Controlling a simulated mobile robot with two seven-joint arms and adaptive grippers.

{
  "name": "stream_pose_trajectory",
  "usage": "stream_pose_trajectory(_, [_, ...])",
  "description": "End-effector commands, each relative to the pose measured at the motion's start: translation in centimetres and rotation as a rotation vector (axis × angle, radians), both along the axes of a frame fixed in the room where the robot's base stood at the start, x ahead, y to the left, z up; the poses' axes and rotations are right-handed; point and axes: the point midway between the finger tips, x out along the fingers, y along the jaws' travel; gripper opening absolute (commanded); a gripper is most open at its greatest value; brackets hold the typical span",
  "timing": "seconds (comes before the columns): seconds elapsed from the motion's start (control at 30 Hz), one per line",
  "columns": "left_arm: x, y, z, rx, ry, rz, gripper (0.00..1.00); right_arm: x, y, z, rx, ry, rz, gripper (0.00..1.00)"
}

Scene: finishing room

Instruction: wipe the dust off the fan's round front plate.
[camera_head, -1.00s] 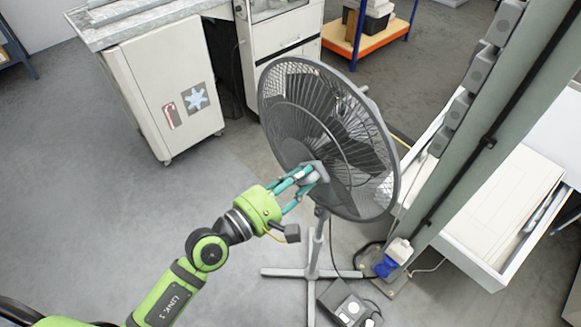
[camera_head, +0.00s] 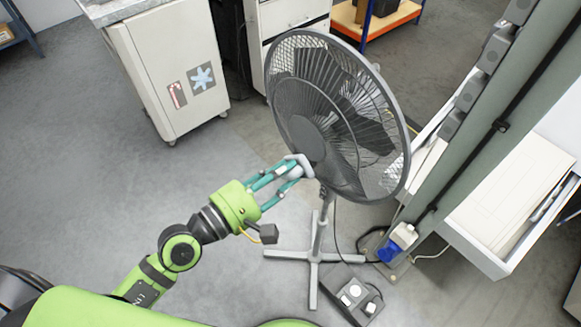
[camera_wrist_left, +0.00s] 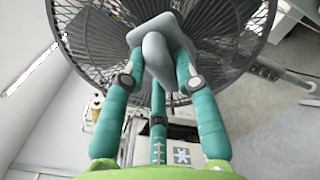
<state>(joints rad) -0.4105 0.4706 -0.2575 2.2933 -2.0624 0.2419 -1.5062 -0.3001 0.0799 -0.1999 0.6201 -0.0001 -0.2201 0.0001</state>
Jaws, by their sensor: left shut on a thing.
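The black fan (camera_head: 350,165) stands tilted on its pole. Its dark round front plate (camera_head: 306,138) is at the middle of the grille and faces left; I cannot make out dust on it. My left gripper (camera_head: 290,172) is shut on a light grey cloth or pad (camera_head: 301,163), just below and left of the plate. In the left wrist view the pad (camera_wrist_left: 157,58) sits between the teal fingers, in front of the grille (camera_wrist_left: 232,42), and hides part of it. I cannot tell whether the pad touches the fan. My right gripper is not in view.
The fan's cross-shaped foot (camera_head: 313,257) stands on open grey floor beside a grey socket box (camera_head: 350,295). A green post (camera_head: 455,150) and an open white drawer (camera_head: 510,200) are close on the right. A white cabinet (camera_head: 165,75) stands at the back left.

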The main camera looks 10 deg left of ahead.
Motion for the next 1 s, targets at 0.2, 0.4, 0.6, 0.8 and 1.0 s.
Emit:
stream_pose_trajectory(0.2, [-0.1,0.1,0.0,-0.001,0.001,0.0,0.04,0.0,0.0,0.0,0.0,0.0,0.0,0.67])
stream_pose_trajectory(0.4, [-0.6,0.5,-0.2,0.0,0.001,0.001,0.04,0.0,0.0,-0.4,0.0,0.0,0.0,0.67])
stream_pose_trajectory(0.6, [-2.0,1.6,-0.3,0.001,0.001,0.0,0.04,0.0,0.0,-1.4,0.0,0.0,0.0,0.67])
stream_pose_trajectory(0.8, [-2.5,1.9,0.0,0.0,0.0,0.0,0.04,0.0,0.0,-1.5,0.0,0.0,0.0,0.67])
stream_pose_trajectory(1.0, [-2.5,1.9,0.1,0.0,0.0,0.0,0.04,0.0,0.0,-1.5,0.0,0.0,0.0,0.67])
